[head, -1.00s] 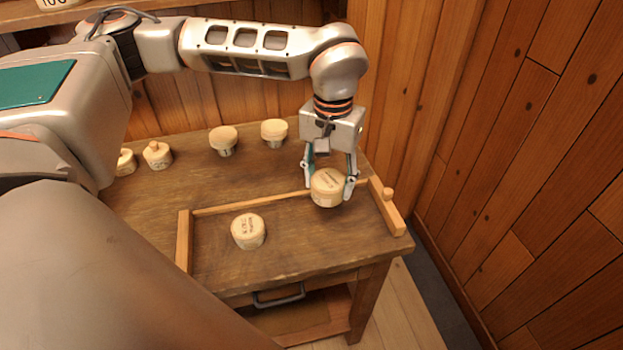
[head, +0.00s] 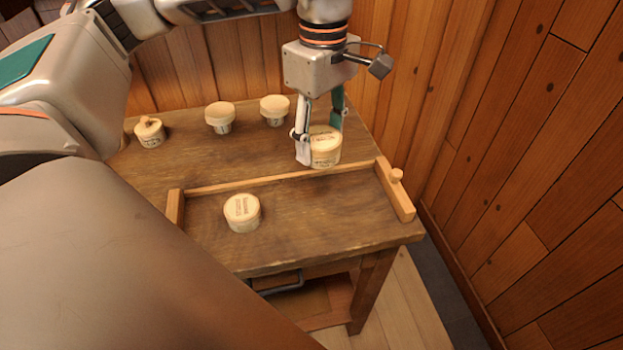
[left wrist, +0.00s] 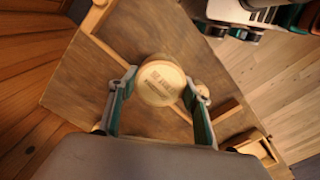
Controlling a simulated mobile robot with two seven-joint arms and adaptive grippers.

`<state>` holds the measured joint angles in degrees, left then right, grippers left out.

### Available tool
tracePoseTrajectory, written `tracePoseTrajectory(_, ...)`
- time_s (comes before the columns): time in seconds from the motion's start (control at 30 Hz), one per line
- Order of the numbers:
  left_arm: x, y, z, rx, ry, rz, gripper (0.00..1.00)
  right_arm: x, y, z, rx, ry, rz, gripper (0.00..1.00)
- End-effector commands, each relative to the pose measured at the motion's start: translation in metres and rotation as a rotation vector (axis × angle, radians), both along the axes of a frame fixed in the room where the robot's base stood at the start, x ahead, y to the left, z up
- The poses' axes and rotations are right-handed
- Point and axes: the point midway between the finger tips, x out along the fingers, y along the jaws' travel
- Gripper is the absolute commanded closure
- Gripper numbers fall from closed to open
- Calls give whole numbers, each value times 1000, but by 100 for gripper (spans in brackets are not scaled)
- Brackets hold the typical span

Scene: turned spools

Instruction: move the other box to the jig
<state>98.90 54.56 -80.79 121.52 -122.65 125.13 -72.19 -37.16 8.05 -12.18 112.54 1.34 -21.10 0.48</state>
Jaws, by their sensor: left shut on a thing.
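A round pale wooden box (head: 325,147) with dark lettering on its lid is between the fingers of my left gripper (head: 318,140), which is shut on it. It also shows in the left wrist view (left wrist: 162,83), lid facing the camera. In the head view it stands over or just behind the back rail of the jig (head: 270,181); I cannot tell whether it touches anything below. A second lettered round box (head: 242,212) sits inside the jig, towards the left.
Two pale spools (head: 220,117) (head: 274,109) and a knobbed lidded piece (head: 149,132) stand along the back of the table (head: 330,235). The jig's right rail (head: 394,190) carries a small peg. The right part of the jig is clear. A plank wall rises at right.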

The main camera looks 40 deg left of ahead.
Motion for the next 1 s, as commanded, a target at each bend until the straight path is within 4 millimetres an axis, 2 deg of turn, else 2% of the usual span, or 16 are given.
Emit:
tracePoseTrajectory(0.03, -2, 0, -16, 0, 8, -2, 70, -1, -1, -4, -2, 4, 0, 71)
tracePoseTrajectory(0.1, -1, 0, -33, 0, 7, -2, 70, -1, -1, -7, -6, 6, 1, 71)
tracePoseTrajectory(0.33, -1, 0, -83, -1, 4, -2, 70, 1, -3, -8, -13, -1, 1, 71)
tracePoseTrajectory(0.43, -1, 0, -96, -1, 3, -1, 70, 3, -3, -8, -15, -4, 1, 71)
tracePoseTrajectory(0.67, 0, 0, -109, 0, 1, -2, 70, 4, -4, -7, -15, -6, 1, 71)
tracePoseTrajectory(0.9, -1, 0, -143, 0, 4, -2, 70, 4, -4, -10, -17, -8, 1, 71)
tracePoseTrajectory(1.0, 0, 0, -147, 0, 0, -3, 70, 5, -4, -8, -18, -12, 2, 71)
